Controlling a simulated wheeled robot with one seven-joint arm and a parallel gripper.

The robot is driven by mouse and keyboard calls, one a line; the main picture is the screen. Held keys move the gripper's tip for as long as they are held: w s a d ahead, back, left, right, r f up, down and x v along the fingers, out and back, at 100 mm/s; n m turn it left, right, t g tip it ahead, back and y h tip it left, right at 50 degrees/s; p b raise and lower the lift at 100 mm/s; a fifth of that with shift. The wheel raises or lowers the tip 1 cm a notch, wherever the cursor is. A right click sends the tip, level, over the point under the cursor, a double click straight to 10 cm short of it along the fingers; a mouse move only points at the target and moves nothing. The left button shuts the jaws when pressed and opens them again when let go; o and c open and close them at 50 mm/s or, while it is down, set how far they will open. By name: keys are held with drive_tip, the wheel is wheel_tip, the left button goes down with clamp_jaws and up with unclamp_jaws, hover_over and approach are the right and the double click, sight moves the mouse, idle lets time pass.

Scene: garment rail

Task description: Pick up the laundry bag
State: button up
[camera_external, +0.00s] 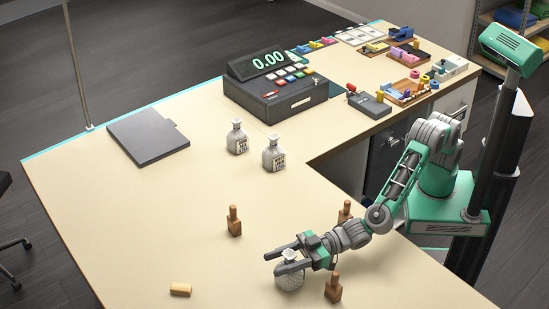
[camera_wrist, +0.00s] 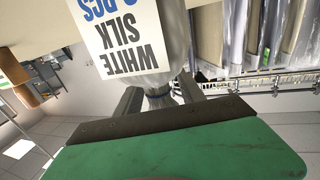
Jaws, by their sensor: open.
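A pale laundry bag (camera_external: 289,281) with a gathered top stands on the counter near its front. My gripper (camera_external: 283,260) is around its neck, with the two fingers apart. In the wrist view the bag (camera_wrist: 178,35) shows upside down, with a label (camera_wrist: 117,38) reading "WHITE SILK" and a partly cut-off blue piece count. The tied neck lies between my open fingers (camera_wrist: 160,99); I cannot tell whether either finger touches it. Two similar labelled bags stand further back, one at the left (camera_external: 237,140) and one at the right (camera_external: 273,156).
Wooden peg-like pieces stand near the gripper: one at left (camera_external: 234,222), one behind my wrist (camera_external: 345,211), one in front (camera_external: 333,289). A small wooden block (camera_external: 180,289) lies at front left. A register (camera_external: 275,88) and dark flat plate (camera_external: 148,136) are further back. The counter's left-middle (camera_external: 130,215) is clear.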

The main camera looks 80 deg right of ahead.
drive_tip(key=shift+c, duration=0.5)
clamp_jaws()
idle(0.8)
